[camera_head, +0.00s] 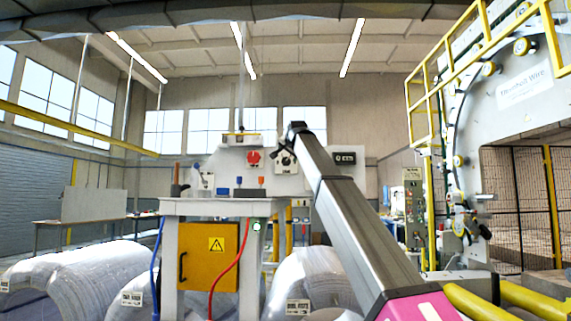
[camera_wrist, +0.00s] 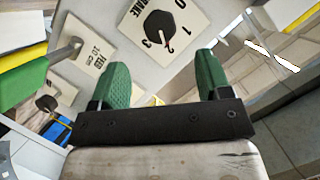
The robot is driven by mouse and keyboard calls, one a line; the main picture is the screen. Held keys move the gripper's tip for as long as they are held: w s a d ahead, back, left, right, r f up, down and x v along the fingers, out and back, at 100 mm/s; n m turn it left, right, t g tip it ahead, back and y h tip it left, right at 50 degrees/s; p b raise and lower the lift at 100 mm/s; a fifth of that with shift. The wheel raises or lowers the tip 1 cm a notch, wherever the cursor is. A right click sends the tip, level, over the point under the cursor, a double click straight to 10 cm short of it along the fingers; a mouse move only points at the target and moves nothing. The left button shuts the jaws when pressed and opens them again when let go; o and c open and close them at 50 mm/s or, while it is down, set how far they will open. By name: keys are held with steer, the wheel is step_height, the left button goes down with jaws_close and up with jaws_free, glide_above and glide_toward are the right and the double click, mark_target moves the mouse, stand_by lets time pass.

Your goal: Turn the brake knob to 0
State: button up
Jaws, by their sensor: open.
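The brake knob (camera_wrist: 158,24) is a black dial on a pale plate with the numbers 0, 1 and 3 readable around it. Its red-tipped pointer aims between 1 and 3, at about where 2 would be. My gripper (camera_wrist: 163,80) has two green fingers spread wide and empty. In the wrist view the knob lies beyond the fingertips, between their lines, and they do not touch it. In the head view my arm reaches to the control panel. A dark knob on a white plate (camera_head: 285,170) shows there, partly hidden by my arm, and the gripper cannot be made out.
A red knob (camera_head: 254,158) and a black display box (camera_head: 345,158) sit on the same panel. In the wrist view another plate with a metal lever (camera_wrist: 66,52) is at left. A table (camera_head: 190,207) with small coloured items stands before the panel. Wrapped coils (camera_head: 75,280) lie below.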

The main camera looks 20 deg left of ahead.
mark_target(286, 161)
steer(key=x, duration=0.9)
steer(key=shift+w+f, duration=0.1)
steer(key=shift+w, duration=0.15)
steer(key=c, duration=0.9)
